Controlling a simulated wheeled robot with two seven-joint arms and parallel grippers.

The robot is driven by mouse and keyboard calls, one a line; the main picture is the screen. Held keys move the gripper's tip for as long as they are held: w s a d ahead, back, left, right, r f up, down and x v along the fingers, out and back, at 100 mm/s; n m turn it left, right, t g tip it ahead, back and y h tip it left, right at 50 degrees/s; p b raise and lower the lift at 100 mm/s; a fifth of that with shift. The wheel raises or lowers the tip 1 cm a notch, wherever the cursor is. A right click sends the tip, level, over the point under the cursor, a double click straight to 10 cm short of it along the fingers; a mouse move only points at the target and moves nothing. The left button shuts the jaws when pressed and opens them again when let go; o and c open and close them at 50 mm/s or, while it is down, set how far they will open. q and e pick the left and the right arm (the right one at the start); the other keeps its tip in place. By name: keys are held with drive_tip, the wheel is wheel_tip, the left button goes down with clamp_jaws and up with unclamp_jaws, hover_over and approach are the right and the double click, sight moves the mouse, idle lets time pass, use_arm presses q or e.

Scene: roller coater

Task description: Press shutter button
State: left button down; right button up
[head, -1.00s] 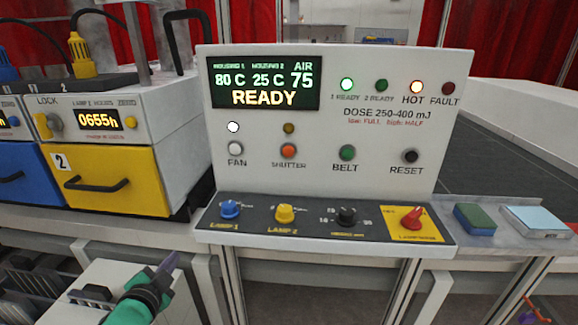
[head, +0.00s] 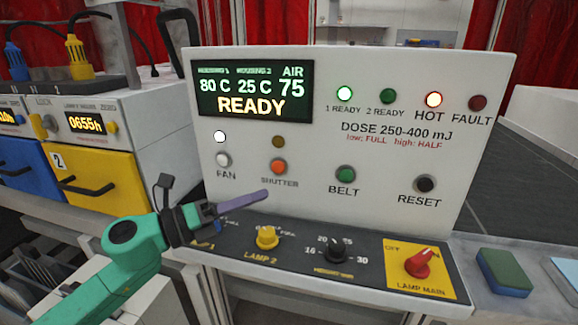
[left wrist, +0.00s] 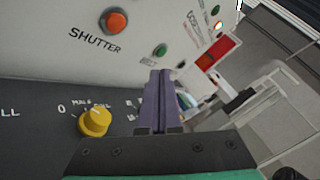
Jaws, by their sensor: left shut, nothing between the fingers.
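The orange shutter button (head: 278,167) is on the white upright panel (head: 310,195), above the label SHUTTER. An unlit amber lamp sits above it. It also shows at the upper left of the left wrist view (left wrist: 114,21). My left gripper (head: 266,194) is shut and empty, its purple fingers together. In the head view its tips are just below the button and label, over the sloping knob shelf; in the left wrist view the fingers (left wrist: 160,97) are to the right of and below the button, apart from it. My right gripper is not in view.
The yellow LAMP 2 knob (head: 267,238), a black knob (head: 335,250) and the red LAMP MAIN switch (head: 418,262) stand on the shelf below. The green BELT button (head: 345,174) and black RESET button (head: 425,184) are to the right. The display (head: 252,89) reads READY.

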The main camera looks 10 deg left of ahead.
sight(278, 167)
use_arm(q)
drive_tip(key=shift+w+d+p, duration=0.1)
drive_tip(key=shift+w+p, duration=1.65)
drive_tip(key=shift+w, duration=2.55)
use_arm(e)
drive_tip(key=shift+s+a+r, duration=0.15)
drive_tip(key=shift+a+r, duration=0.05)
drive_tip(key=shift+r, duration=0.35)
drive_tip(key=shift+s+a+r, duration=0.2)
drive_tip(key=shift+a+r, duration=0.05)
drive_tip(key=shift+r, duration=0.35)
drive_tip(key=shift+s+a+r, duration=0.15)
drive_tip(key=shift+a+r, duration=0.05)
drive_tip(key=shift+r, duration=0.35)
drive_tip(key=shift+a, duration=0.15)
use_arm(q)
drive_tip(key=shift+w, duration=0.4)
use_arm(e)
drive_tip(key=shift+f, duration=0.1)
